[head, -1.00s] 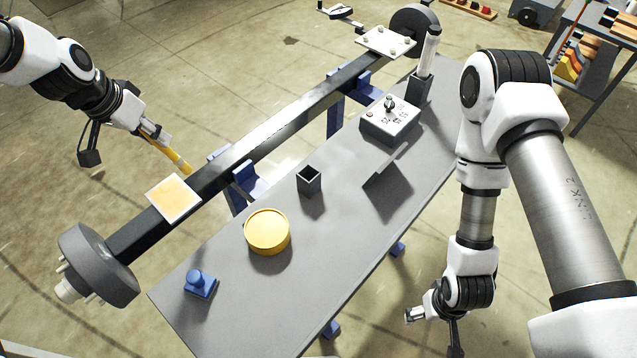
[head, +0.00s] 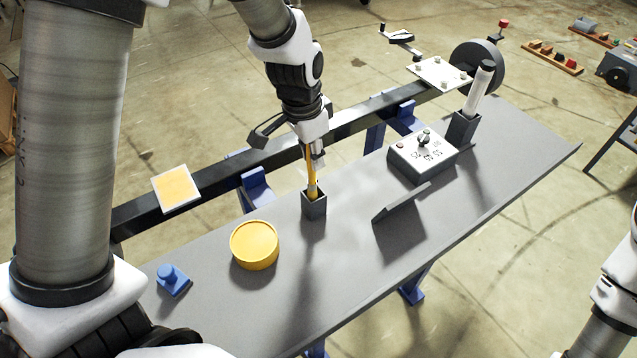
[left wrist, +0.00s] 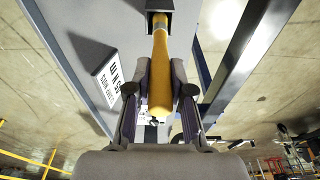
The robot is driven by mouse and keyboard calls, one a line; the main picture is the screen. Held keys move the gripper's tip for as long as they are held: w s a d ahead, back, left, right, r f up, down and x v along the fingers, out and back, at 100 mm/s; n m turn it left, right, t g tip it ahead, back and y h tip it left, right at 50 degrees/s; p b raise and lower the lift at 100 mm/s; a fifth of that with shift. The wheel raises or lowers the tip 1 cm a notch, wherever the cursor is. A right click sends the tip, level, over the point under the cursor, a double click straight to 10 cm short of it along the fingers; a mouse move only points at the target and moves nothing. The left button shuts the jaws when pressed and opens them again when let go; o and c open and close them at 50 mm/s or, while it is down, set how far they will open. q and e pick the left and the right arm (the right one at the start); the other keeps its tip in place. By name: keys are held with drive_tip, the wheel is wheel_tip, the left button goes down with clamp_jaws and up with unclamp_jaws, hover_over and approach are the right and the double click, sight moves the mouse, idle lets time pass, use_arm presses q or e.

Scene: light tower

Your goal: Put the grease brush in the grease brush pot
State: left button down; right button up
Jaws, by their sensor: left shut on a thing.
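The grease brush (head: 311,180) has a yellow handle and stands nearly upright at the small dark square pot (head: 314,208) in the middle of the grey table. Its lower end is inside the pot's opening and hidden by the walls. My left gripper (head: 315,160) is shut on the handle just above the pot. In the left wrist view the yellow handle (left wrist: 160,75) lies between my two fingers, and its far end goes into the dark pot (left wrist: 184,5). My right gripper is out of view; only part of that arm shows at the right edge.
A yellow round tin (head: 254,244) and a blue stamp-like object (head: 172,281) stand left of the pot. An angled plate (head: 401,203), a control box (head: 422,158) and a dark holder with a white cylinder (head: 463,127) are to the right. A long dark axle beam (head: 225,172) runs behind.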

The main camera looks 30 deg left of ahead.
sight(315, 181)
use_arm(q)
drive_tip(key=f, duration=0.4)
drive_tip(key=shift+w+d+f, duration=0.2)
drive_tip(key=shift+d+f, duration=0.05)
drive_tip(key=shift+a+f, duration=0.2)
drive_tip(key=shift+f, duration=0.3)
drive_tip(key=shift+f, duration=0.1)
drive_tip(key=c, duration=1)
unclamp_jaws()
drive_tip(key=shift+c, duration=0.2)
drive_tip(key=r, duration=0.4)
drive_tip(key=s+r, duration=0.1)
drive_tip(key=r, duration=0.7)
drive_tip(key=shift+s+a+r, duration=0.15)
drive_tip(key=shift+s+a, duration=0.15)
